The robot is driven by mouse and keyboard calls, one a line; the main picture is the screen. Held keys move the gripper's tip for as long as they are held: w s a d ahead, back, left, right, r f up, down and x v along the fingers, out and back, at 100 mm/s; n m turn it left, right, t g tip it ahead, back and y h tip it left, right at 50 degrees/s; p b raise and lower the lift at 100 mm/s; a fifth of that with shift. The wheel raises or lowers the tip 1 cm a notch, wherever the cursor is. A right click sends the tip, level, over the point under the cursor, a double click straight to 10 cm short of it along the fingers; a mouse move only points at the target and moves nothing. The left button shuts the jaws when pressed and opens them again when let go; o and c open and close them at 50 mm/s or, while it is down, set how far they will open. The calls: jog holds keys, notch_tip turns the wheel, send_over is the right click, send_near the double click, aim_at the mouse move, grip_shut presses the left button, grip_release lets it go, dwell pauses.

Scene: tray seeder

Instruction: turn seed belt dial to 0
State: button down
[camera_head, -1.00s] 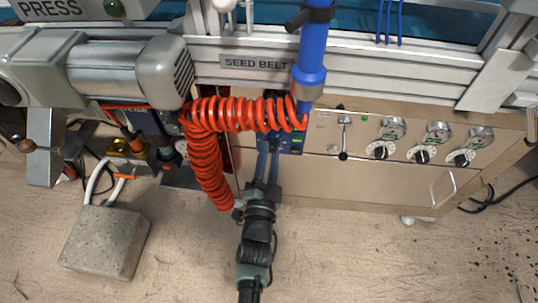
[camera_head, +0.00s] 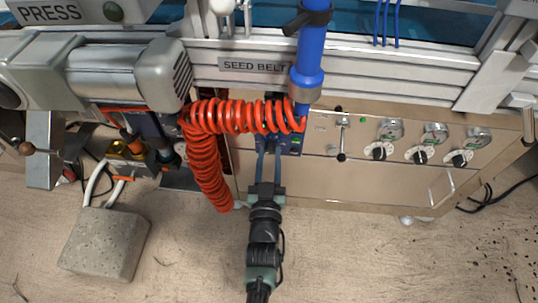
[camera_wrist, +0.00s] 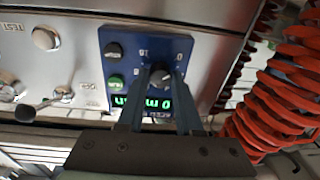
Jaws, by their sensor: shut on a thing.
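The seed belt dial (camera_wrist: 161,78) is a dark round knob on a blue control panel (camera_wrist: 118,38) in the wrist view. My gripper (camera_wrist: 159,70) has one finger on each side of the dial and is shut on it. The panel's green display (camera_wrist: 142,104) appears upside down and seems to read 0 m/min; the fingers partly cover it. In the head view my gripper (camera_head: 268,139) reaches up to the blue panel (camera_head: 293,141). There the dial is hidden by the fingers and an orange coiled hose.
The orange coiled hose (camera_head: 206,165) hangs close to the left of my gripper in the head view. A blue pipe (camera_head: 310,50) comes down above the panel. Black dials (camera_head: 420,157) sit further right. A concrete block (camera_head: 105,243) stands at lower left.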

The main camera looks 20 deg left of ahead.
jog(key=shift+n, duration=0.9)
jog(key=c, duration=0.6)
grip_release()
jog(key=shift+o, duration=0.2)
jog(key=r+p+v, duration=0.1)
jog(key=p+v, duration=0.3)
jog(key=v, duration=0.9)
jog(key=shift+f+p, duration=0.4)
jog(key=shift+f, duration=0.05)
jog(key=shift+d, duration=0.1)
